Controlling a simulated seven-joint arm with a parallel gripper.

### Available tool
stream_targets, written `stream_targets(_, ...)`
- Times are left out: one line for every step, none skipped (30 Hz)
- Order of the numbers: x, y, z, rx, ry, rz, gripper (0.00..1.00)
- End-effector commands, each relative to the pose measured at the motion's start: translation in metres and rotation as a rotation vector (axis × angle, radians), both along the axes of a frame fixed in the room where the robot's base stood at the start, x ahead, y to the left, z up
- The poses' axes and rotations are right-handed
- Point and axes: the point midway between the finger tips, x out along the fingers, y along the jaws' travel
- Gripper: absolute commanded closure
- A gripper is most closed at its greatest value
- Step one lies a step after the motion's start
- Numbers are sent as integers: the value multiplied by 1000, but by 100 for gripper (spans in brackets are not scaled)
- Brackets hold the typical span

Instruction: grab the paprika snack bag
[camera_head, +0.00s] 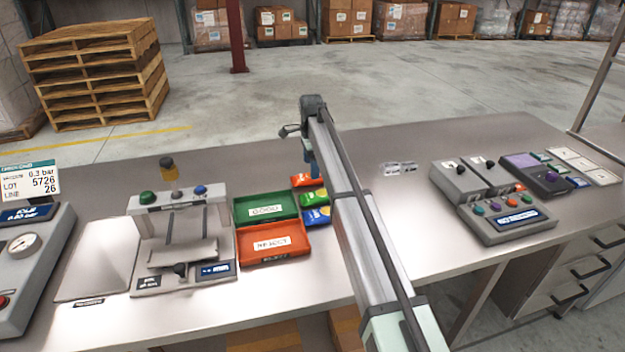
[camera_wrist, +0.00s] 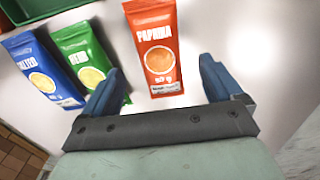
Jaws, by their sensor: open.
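The paprika snack bag (camera_wrist: 156,45) is orange-red with a white name and lies flat on the bench. It lies ahead of my gripper (camera_wrist: 159,82), roughly between the lines of its two blue fingers. The gripper is open and empty; its left finger overlaps the green herb bag in the picture. In the head view the paprika bag (camera_head: 303,180) is the farthest of the three bags, partly hidden by my arm, and the gripper is close to it.
The green herb bag (camera_wrist: 88,58) and blue salted bag (camera_wrist: 38,68) lie left of the paprika bag. A green tray (camera_head: 237,213) and a red tray (camera_head: 240,248) stand left of the bags.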

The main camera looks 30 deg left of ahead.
Motion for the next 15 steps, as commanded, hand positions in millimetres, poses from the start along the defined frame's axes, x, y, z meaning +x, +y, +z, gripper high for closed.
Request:
stream_targets(-1, 0, -4, -1, 1, 0, 7)
stream_targets(-1, 0, -7, -1, 1, 0, 7)
stream_targets(-1, 0, -11, -1, 1, 0, 7)
stream_targets(-2, 0, -14, -1, 1, 0, 7)
stream_targets(-2, 1, -18, -1, 1, 0, 7)
stream_targets(-3, 1, -23, -1, 1, 0, 7)
stream_targets(-3, 1, -28, -1, 1, 0, 7)
stream_targets(-3, 1, -32, -1, 1, 0, 7)
stream_targets(-3, 1, -37, -1, 1, 0, 7)
stream_targets(-3, 1, -41, -1, 1, 0, 7)
stream_targets(-3, 1, -44, -1, 1, 0, 7)
stream_targets(-2, 1, -46, -1, 1, 0, 7)
stream_targets(-2, 1, -47, -1, 1, 0, 7)
stream_targets(-2, 1, -48, -1, 1, 0, 7)
stream_targets(-2, 1, -49, 0, 0, 0, 7)
